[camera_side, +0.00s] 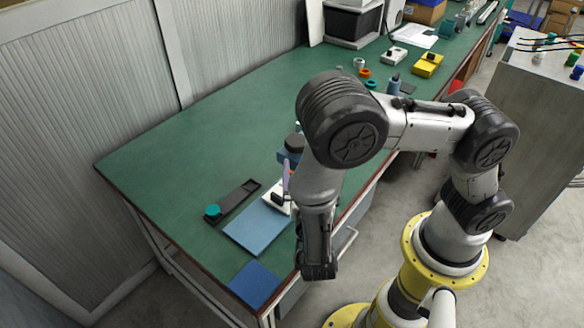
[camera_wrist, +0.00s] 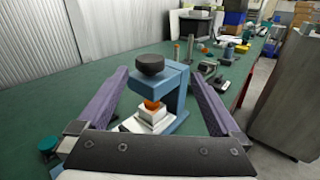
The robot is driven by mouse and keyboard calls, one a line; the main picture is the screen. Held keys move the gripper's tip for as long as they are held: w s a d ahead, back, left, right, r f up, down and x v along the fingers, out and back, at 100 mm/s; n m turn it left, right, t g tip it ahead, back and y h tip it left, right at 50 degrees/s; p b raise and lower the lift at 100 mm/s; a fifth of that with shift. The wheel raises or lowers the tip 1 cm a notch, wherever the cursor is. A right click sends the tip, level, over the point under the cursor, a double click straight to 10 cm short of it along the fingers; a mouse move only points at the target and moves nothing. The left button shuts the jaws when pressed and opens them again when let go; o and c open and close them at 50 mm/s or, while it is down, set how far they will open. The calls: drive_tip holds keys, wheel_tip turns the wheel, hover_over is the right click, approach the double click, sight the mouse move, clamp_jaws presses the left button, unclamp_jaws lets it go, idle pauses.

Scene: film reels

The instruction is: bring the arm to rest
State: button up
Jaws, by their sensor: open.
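My gripper (camera_wrist: 160,76) shows in the wrist view as two purple fingers spread wide apart, with nothing held between them. Beyond and between the fingers stands a blue press-like device (camera_wrist: 174,90) with a black knob (camera_wrist: 150,64), an orange part (camera_wrist: 152,105) under it and a white block (camera_wrist: 148,121) below. I cannot tell how far the fingertips are from it. In the side view my arm bends down over the bench's near edge and hides most of the gripper. A sliver of purple finger shows beside the blue device (camera_side: 289,156).
The green bench (camera_side: 200,150) has clear room at its left and middle. A light-blue mat (camera_side: 256,228), a dark-blue mat (camera_side: 254,284) and a dark tray with a teal knob (camera_side: 213,211) lie near. A yellow box (camera_side: 427,64) and small parts stand farther back. A grey cabinet (camera_side: 540,120) is at right.

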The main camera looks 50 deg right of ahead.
drive_tip(key=d+r+m+g+h, duration=0.1)
drive_tip(key=d+r+m+g, duration=0.3)
drive_tip(key=d+r+m, duration=0.2)
drive_tip(key=s+d+r+m+g+y, duration=0.5)
drive_tip(key=s+d+r+m+g, duration=0.3)
drive_tip(key=s+m, duration=0.35)
drive_tip(key=s+a+m+t+y, duration=0.2)
drive_tip(key=s+m+y, duration=0.3)
drive_tip(key=m, duration=0.1)
drive_tip(key=w+a+r+m+t+y, duration=0.1)
drive_tip(key=a+r+t+y, duration=0.1)
drive_tip(key=a+t+y, duration=0.2)
drive_tip(key=a, duration=0.3)
drive_tip(key=shift+w+a+m+y, duration=0.25)
drive_tip(key=shift+w+m+y, duration=0.05)
drive_tip(key=shift+w+m, duration=0.05)
drive_tip(key=shift+c, duration=0.2)
